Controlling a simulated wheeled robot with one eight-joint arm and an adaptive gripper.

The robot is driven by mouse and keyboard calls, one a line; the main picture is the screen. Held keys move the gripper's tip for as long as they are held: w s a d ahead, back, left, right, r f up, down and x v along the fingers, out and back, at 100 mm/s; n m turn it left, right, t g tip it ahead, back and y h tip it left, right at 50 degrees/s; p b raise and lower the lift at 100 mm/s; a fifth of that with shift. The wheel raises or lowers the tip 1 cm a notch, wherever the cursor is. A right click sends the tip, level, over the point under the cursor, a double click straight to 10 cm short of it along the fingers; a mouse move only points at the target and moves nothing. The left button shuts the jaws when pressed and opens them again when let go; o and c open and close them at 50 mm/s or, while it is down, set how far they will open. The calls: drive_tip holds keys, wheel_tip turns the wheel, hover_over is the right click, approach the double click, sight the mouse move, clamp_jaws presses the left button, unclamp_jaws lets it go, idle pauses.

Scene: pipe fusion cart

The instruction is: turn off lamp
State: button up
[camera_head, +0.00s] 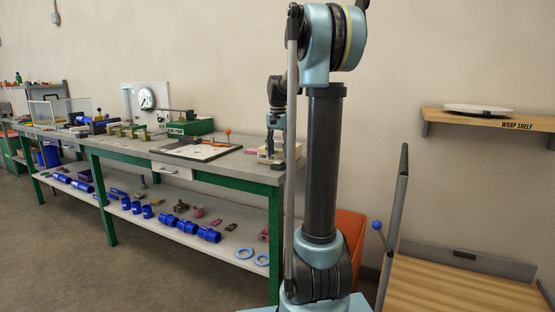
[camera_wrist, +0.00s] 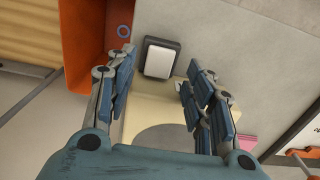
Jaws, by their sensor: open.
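No lamp can be named with certainty in either view. In the wrist view, a small white pad in a dark frame (camera_wrist: 161,57), like a rocker switch, lies just beyond a cream block with a rounded dark recess (camera_wrist: 145,103). My gripper (camera_wrist: 158,66) is open over the cream block, with its two fingers apart on either side of the switch-like pad. In the head view my gripper (camera_head: 276,127) points down above the right end of the workbench, over a cream item (camera_head: 265,155) partly hidden by my arm.
The green-framed workbench (camera_head: 235,168) carries a white board (camera_head: 202,150), a green box (camera_head: 190,127) and a dial gauge (camera_head: 147,98). Blue pipe fittings lie on its lower shelf. An orange bin (camera_head: 350,228) stands beside its right end. A wall shelf (camera_head: 480,119) is at right.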

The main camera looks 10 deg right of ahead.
sight(278, 162)
drive_tip(key=shift+f, duration=1.45)
drive_tip(key=c, duration=1.1)
drive_tip(key=shift+o, duration=0.2)
drive_tip(key=shift+s, duration=0.1)
drive_tip(key=shift+a+t+h, duration=0.15)
drive_tip(key=shift+t+h, duration=0.25)
drive_tip(key=shift+t, duration=0.2)
drive_tip(key=o, duration=1.1)
drive_tip(key=shift+c, duration=0.2)
